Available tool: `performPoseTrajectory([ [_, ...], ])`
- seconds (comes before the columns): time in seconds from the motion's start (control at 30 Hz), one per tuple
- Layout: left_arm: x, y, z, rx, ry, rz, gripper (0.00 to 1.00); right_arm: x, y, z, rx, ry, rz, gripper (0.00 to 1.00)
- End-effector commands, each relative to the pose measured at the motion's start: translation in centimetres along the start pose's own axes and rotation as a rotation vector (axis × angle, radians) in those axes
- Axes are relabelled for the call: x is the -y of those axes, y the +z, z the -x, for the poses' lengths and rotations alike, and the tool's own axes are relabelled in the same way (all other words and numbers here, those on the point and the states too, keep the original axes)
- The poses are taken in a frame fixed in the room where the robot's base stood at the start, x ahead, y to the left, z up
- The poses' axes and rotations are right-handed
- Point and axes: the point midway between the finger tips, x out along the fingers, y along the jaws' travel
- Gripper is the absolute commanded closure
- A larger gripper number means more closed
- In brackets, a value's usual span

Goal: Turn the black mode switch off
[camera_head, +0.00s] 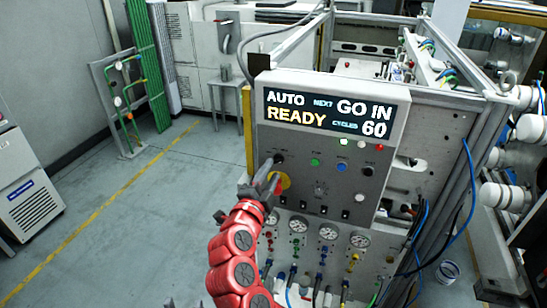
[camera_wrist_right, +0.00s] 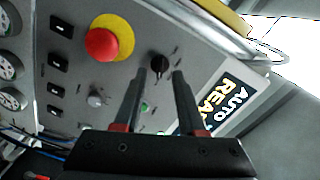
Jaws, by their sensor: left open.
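The black mode switch (camera_head: 278,158) is a small round knob at the upper left of the grey control panel, below the display. It also shows in the right wrist view (camera_wrist_right: 159,65). My right gripper (camera_head: 270,170), on the red arm, points up at the switch. In the right wrist view my right gripper (camera_wrist_right: 159,74) has its fingers apart, with the knob between and just beyond the tips. Contact cannot be told. The display (camera_head: 330,113) reads AUTO READY, GO IN 60. My left gripper (camera_head: 170,302) barely shows at the bottom edge, away from the panel.
The red emergency button (camera_wrist_right: 102,44) on its yellow disc (camera_head: 285,181) is close to the right gripper. Coloured buttons (camera_head: 315,162) and small black switches share the panel. Gauges (camera_head: 327,231) and hoses are below. Floor at left is clear.

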Motion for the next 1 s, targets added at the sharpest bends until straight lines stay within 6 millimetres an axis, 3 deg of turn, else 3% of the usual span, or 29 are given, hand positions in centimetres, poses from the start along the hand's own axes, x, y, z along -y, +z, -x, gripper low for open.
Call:
performPoseTrajectory([
  [0.2,0.1,-0.2,-1.4,0.0,0.0,0.0,0.5,0.1,0.0,-2.3,-0.001,0.0,0.002,0.6],
  [0.53,0.1,-0.2,-1.4,0.0,0.0,0.0,0.5,-0.1,0.1,-2.7,0.0,0.0,0.001,0.6],
  [0.77,0.1,-0.2,-1.4,0.0,0.0,0.0,0.5,-0.1,0.1,-2.7,0.0,0.0,0.001,1.0],
  [1.0,0.1,-0.2,-1.4,0.0,0.0,0.0,0.5,-0.1,0.1,-2.7,0.0,0.0,0.001,1.0],
])
